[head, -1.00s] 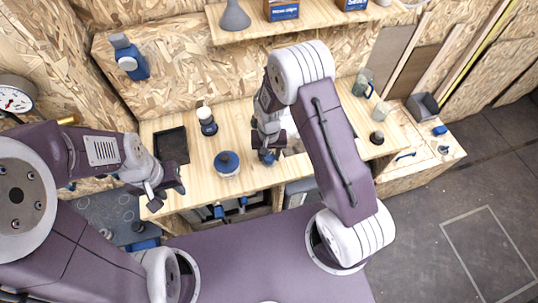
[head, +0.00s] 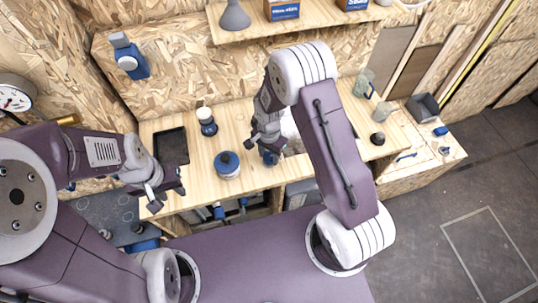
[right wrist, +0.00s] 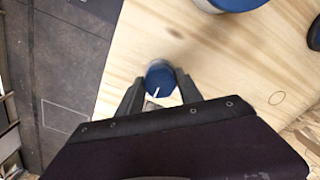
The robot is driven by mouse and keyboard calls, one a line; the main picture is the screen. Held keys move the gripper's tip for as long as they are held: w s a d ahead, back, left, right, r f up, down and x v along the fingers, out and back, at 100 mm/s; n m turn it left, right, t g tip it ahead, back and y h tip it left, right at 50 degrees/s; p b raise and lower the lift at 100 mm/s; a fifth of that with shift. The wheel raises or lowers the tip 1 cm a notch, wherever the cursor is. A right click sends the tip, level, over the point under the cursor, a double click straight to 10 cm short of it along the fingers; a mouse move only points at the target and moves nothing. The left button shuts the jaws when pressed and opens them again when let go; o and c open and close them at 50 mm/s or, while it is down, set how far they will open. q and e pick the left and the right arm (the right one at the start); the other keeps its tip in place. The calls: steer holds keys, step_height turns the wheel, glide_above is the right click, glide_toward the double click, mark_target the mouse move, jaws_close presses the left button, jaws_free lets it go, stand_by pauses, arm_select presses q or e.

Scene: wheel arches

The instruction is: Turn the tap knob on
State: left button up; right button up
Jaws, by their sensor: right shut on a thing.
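The tap knob is a round blue cap with a white line on top; it shows in the right wrist view (right wrist: 160,77) and as a small blue piece in the head view (head: 270,158). My right gripper (right wrist: 160,92) is shut on the knob, one finger on each side. In the head view my right gripper (head: 264,146) is at the worktop, beside a partly hidden white basin (head: 289,126). The tap's spout is not clearly visible. My left gripper (head: 166,196) is open and empty near the worktop's front left corner.
A blue-lidded pot (head: 227,165), a blue and white jar (head: 207,122) and a black tray (head: 172,147) stand on the wooden worktop (head: 235,117). Glass jars (head: 363,83) stand at the right. A shelf (head: 242,33) runs above.

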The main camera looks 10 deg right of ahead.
mark_target(269, 156)
steer(key=shift+w+r, duration=0.15)
steer(key=shift+w, duration=0.1)
steer(key=o, duration=1.2)
steer(key=shift+o, duration=0.8)
steer(key=shift+s, duration=0.15)
steer(key=shift+r, duration=0.3)
step_height(269, 156, up, 8)
steer(key=shift+r+b, duration=0.2)
steer(key=shift+b, duration=0.6)
steer(key=shift+d+f, duration=0.1)
